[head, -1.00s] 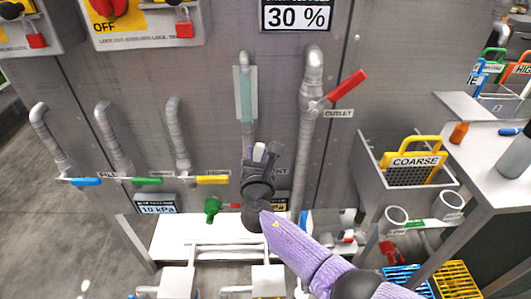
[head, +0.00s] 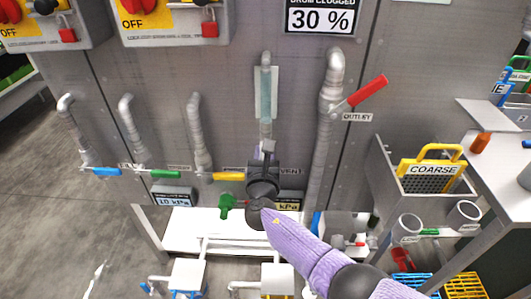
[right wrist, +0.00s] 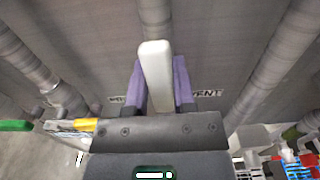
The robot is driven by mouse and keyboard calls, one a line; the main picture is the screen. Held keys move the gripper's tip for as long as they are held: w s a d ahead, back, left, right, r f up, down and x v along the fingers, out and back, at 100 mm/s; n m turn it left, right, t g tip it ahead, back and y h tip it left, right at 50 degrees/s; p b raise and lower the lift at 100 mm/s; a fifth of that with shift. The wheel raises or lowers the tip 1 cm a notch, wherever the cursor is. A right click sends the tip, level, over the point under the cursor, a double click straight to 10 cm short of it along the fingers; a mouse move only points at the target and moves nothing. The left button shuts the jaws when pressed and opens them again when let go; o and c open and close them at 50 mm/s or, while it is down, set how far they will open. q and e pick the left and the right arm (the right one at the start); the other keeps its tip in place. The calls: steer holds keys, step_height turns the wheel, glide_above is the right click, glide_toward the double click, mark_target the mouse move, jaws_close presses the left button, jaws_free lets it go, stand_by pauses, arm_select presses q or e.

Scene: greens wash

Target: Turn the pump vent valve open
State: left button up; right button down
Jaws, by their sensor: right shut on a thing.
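The pump vent valve's white lever (right wrist: 156,75) stands between the two purple fingers of my right gripper (right wrist: 157,85) in the right wrist view. The gripper is shut on it. The lever looks roughly in line with the vent pipe (right wrist: 154,14) behind it. In the head view my right gripper (head: 266,150) is at the lower end of the vent pipe, below its clear sight tube (head: 265,92), and hides most of the valve. The VENT label (right wrist: 208,93) is just right of the fingers. My left gripper is not in view.
Left of the vent are blue (head: 106,171), green (head: 165,174) and yellow (head: 228,176) valve handles. The outlet pipe (head: 327,130) with its red handle (head: 368,90) is close on the right. A bin with the COARSE basket (head: 432,170) stands further right.

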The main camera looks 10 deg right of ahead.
steer(key=shift+c, duration=2.2)
jaws_free()
steer(key=shift+a, duration=0.1)
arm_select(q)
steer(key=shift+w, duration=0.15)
arm_select(e)
steer(key=shift+s, duration=0.25)
arm_select(q)
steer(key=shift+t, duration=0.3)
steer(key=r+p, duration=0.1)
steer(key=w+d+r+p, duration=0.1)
steer(key=p, duration=0.1)
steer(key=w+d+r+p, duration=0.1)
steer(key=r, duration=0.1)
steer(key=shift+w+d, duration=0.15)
arm_select(e)
steer(key=v, duration=0.9)
steer(key=shift+s, duration=0.2)
steer(key=shift+a, duration=0.1)
